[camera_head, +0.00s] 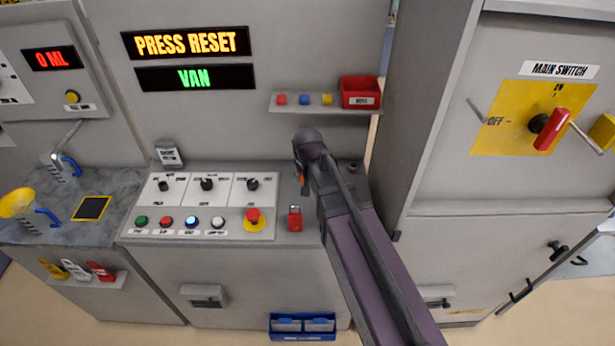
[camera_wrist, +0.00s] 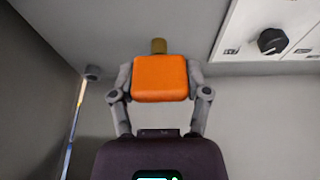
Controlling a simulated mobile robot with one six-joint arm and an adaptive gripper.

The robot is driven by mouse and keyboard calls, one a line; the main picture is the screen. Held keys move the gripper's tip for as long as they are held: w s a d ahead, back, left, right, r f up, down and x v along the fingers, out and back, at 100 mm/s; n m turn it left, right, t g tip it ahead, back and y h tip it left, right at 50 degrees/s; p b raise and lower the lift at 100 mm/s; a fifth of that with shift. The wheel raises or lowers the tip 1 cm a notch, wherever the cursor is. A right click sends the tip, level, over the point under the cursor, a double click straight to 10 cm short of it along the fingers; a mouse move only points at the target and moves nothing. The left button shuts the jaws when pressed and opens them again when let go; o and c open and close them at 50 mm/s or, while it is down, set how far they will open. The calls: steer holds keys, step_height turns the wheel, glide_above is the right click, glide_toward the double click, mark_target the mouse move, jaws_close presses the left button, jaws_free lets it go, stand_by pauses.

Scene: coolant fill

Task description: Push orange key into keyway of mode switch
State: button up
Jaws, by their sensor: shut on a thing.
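My gripper (camera_wrist: 160,85) is shut on the orange key (camera_wrist: 160,77), with the orange head between its two fingers. The brass shank (camera_wrist: 158,46) points away from the gripper, up in the wrist view, and touches nothing I can make out. In the head view my gripper (camera_head: 303,186) is over the right end of the console, and a sliver of the orange key (camera_head: 301,178) shows. The console's white panel has three black rotary knobs, the right one (camera_head: 252,184) nearest the gripper. A black knob (camera_wrist: 271,41) shows at upper right in the wrist view. I cannot read which is the mode switch.
A red emergency button (camera_head: 253,216) and a red padlock-like piece (camera_head: 294,220) stand near the gripper. A shelf (camera_head: 318,105) with a red bin (camera_head: 361,92) hangs above. The tall cabinet (camera_head: 430,110) is at right. The upper display (camera_head: 187,43) reads PRESS RESET.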

steer(key=shift+r, duration=0.15)
step_height(320, 180, up, 7)
steer(key=p, duration=0.7)
steer(key=shift+f+b, duration=0.8)
steer(key=shift+f, duration=0.15)
steer(key=shift+s, duration=0.1)
